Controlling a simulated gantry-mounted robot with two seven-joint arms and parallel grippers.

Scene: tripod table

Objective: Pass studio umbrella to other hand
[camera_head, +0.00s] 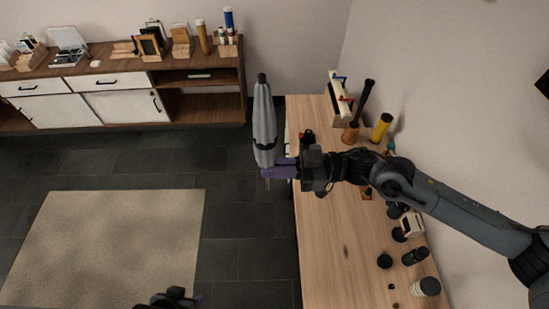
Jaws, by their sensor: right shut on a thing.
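The studio umbrella (264,122) is folded, grey with a dark tip, and stands upright in the picture near the middle of the head view. My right gripper (278,171) reaches in from the right with its purple fingers shut on the umbrella's lower end. It holds the umbrella beyond the left edge of the wooden table. Part of my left gripper (168,298) shows as a dark shape at the bottom edge. Its fingers are mostly cut off, and I cannot tell whether they are open or shut. It is well apart from the umbrella.
The wooden table (325,240) carries a yellow cylinder (381,127), a dark rod (362,102) and several small dark items. A sideboard (60,72) with display items stands along the back wall. A beige rug (110,245) lies on the dark tiled floor, with free room above it.

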